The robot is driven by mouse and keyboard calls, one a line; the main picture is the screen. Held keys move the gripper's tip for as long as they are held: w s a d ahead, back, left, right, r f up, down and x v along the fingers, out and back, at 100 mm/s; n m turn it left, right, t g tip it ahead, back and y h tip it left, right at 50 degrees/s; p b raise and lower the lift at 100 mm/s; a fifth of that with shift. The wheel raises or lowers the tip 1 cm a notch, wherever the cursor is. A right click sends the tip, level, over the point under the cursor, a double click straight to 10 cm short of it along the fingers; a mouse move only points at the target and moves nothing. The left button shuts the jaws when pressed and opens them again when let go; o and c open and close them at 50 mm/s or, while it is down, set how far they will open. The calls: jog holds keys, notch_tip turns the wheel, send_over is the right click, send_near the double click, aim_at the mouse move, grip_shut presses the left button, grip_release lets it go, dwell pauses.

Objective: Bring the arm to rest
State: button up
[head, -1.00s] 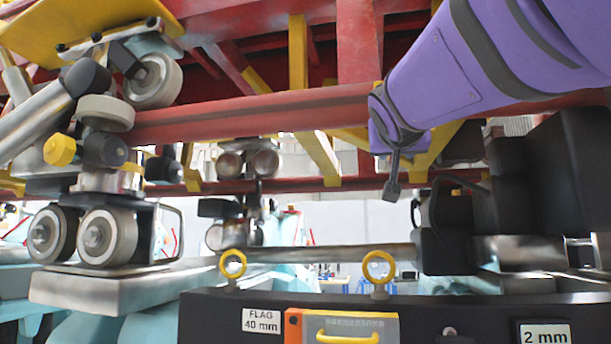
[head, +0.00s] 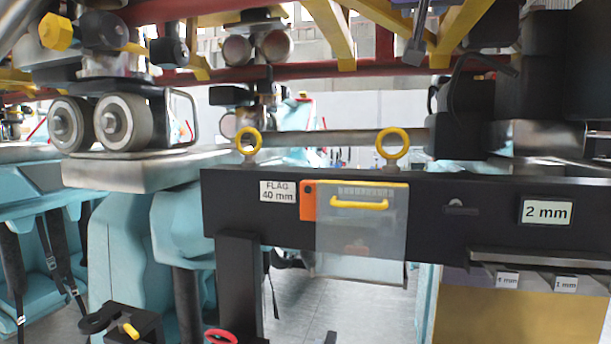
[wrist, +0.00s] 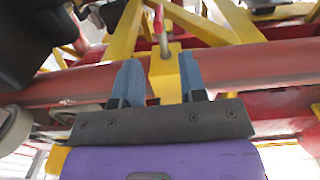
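My gripper (wrist: 160,80) shows in the wrist view with its two blue fingers spread apart. A yellow block (wrist: 164,78) with a metal and red pin (wrist: 162,35) above it appears between the fingers. I see no clear grip on it, and cannot tell how far beyond the fingertips it lies. The purple wrist body fills the bottom of that view. In the head view only a sliver of my purple arm shows at the top edge, and the gripper is out of the frame.
A red beam (wrist: 70,85) and yellow struts (wrist: 125,30) lie close around the gripper. In the head view, wheels (head: 115,122) rest at left. A black bench (head: 440,215) carries yellow rings (head: 393,145), a clear panel (head: 360,240) and a "2 mm" label (head: 547,211). Grey floor shows below.

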jog(key=s+d+f+n+g+y, duration=0.1)
jog(key=s+f, duration=0.5)
jog(key=f, duration=0.7)
jog(key=s+d+f+n+g+y, duration=0.1)
jog(key=s+d+f+g+y, duration=0.2)
jog(key=f, duration=1)
jog(key=s+d+f+n+g+y, duration=0.1)
jog(key=s+d+f+g, duration=0.5)
jog(key=s+f, duration=0.3)
notch_tip(320, 180, down, 4)
jog(key=shift+s+d+n+g+y, duration=0.25)
jog(key=shift+s+n+g+y, duration=0.15)
jog(key=shift+g, duration=0.5)
